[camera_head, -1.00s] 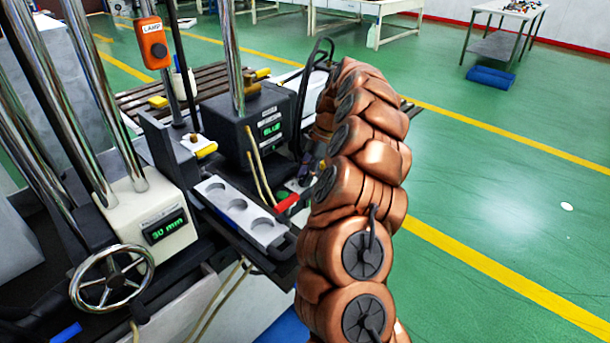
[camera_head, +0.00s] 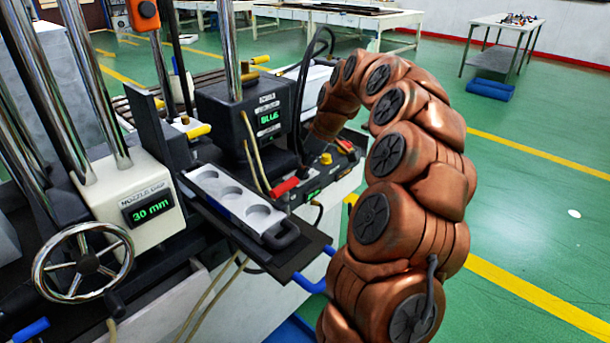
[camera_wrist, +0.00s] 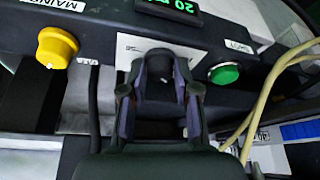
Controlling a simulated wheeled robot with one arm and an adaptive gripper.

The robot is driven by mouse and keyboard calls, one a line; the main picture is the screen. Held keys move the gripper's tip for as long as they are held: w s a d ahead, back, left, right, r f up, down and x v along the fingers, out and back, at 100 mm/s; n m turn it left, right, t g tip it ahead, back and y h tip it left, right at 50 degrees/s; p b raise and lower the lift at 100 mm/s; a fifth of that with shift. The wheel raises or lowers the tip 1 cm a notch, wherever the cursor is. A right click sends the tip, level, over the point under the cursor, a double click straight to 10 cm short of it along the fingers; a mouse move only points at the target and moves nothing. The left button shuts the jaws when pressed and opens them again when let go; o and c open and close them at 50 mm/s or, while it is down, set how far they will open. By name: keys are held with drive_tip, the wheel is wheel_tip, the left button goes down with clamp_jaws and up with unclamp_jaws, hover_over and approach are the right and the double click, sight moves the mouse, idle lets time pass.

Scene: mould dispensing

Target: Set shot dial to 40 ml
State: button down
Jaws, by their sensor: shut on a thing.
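The shot dial (camera_wrist: 159,64) is a dark round knob on the black control panel, at the top centre of the wrist view. My gripper (camera_wrist: 160,82) is shut on it, one finger on each side. A green display (camera_wrist: 172,8) beside the dial appears upside down and reads 20, with its unit partly cut off.
A yellow mains knob (camera_wrist: 57,47) and a green shot button (camera_wrist: 224,73) flank the dial. A pale cable (camera_wrist: 262,105) runs close on the right.

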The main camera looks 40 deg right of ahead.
drive_tip(key=m+h+b, duration=0.1)
drive_tip(key=m, duration=0.1)
drive_tip(key=m+b, duration=0.1)
drive_tip(key=m, duration=0.1)
drive_tip(key=shift+s+a+f+m+t+h, duration=0.1)
drive_tip(key=shift+f+m+t+h, duration=0.05)
drive_tip(key=shift+m+t+h, duration=0.2)
drive_tip(key=m+h+b, duration=0.2)
drive_tip(key=m, duration=0.3)
drive_tip(key=shift+a+m, duration=0.1)
drive_tip(key=shift+m, duration=0.15)
drive_tip(key=m+h, duration=0.1)
drive_tip(key=m, duration=0.1)
drive_tip(key=m+g+h, duration=0.1)
drive_tip(key=m, duration=0.2)
drive_tip(key=shift+b, duration=0.4)
drive_tip(key=shift+w+a+m+g+h, duration=0.1)
drive_tip(key=shift+m+g+h, duration=0.25)
drive_tip(key=shift+m, duration=0.85)
drive_tip(key=shift+w+a+m+g+h, duration=0.1)
drive_tip(key=shift+m+g, duration=0.4)
drive_tip(key=shift+m, duration=0.7)
drive_tip(key=c, duration=0.8)
unclamp_jaws()
drive_tip(key=shift+c, duration=0.2)
drive_tip(key=shift+r, duration=0.2)
